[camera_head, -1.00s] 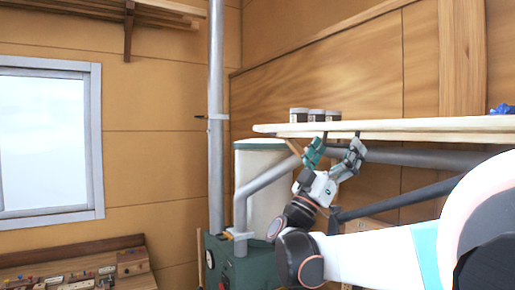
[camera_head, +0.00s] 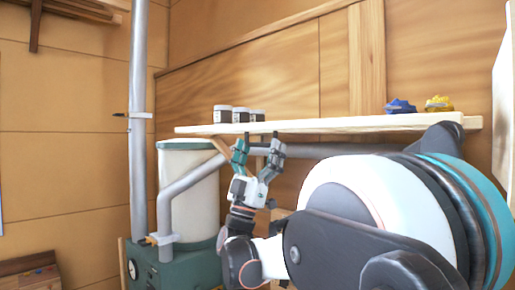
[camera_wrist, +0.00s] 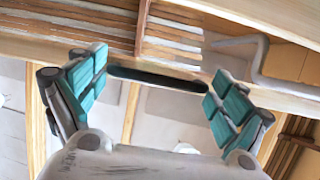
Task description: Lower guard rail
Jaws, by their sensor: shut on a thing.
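My gripper (camera_head: 258,150) is just under the front edge of a long pale wooden board (camera_head: 340,125), its teal-padded fingers pointing up. In the wrist view, my gripper (camera_wrist: 158,76) has its two fingers well apart, with a dark rounded bar (camera_wrist: 157,79) spanning between them. The gripper is shut on this bar, one finger at each end. I cannot tell whether the bar is the guard rail itself or a handle on it. In the head view the bar is mostly hidden by the fingers.
A grey pipe (camera_head: 190,180) and a pale cylinder (camera_head: 190,215) on a green base (camera_head: 175,268) are close at left.

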